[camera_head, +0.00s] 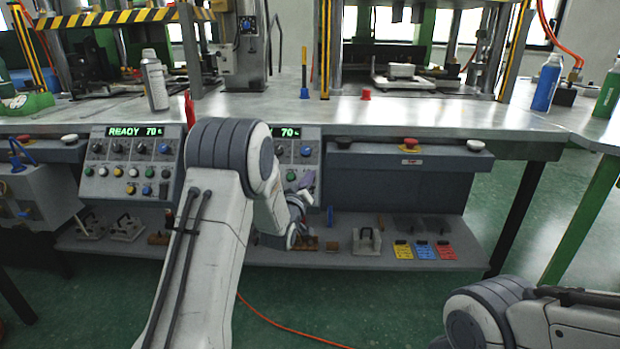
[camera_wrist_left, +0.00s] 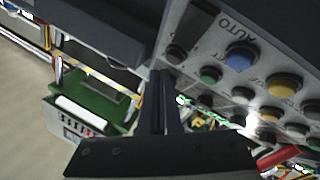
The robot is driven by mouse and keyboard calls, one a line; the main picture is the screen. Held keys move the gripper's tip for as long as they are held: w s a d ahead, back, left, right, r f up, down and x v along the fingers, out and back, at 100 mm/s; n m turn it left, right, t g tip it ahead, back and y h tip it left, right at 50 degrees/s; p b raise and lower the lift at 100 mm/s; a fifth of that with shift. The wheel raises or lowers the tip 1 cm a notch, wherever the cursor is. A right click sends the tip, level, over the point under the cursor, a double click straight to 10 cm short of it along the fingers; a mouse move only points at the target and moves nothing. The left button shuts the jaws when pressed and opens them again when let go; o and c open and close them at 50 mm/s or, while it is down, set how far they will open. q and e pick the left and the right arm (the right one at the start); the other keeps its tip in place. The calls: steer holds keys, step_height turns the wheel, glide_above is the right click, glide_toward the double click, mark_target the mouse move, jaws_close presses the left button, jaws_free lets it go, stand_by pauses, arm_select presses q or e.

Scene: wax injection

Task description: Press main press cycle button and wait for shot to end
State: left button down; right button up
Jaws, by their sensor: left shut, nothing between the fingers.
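My left arm reaches up in front of the right control panel (camera_head: 308,150) and hides much of it. My left gripper (camera_head: 303,198) is at the panel's lower edge. In the left wrist view its two fingers (camera_wrist_left: 167,78) are shut and empty, with the tips near a black knob (camera_wrist_left: 175,53) and a green button (camera_wrist_left: 209,75). I cannot tell whether they touch. A blue button (camera_wrist_left: 240,57) and a yellow button (camera_wrist_left: 285,84) lie to their right. Which button is the main press cycle one cannot be read. The right panel's display (camera_head: 287,133) shows 70; the rest is hidden.
The left control panel (camera_head: 131,165) reads READY 70. Black (camera_head: 343,142), red (camera_head: 410,143) and white (camera_head: 475,145) mushroom buttons line the bench's front edge. A lower shelf (camera_head: 330,258) holds moulds and coloured tags. An orange hose (camera_head: 285,325) lies on the floor.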

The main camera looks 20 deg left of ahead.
arm_select(q)
steer(key=shift+w+a+f+b, duration=0.1)
steer(key=shift+w+f+b, duration=0.15)
steer(key=shift+w+b, duration=0.1)
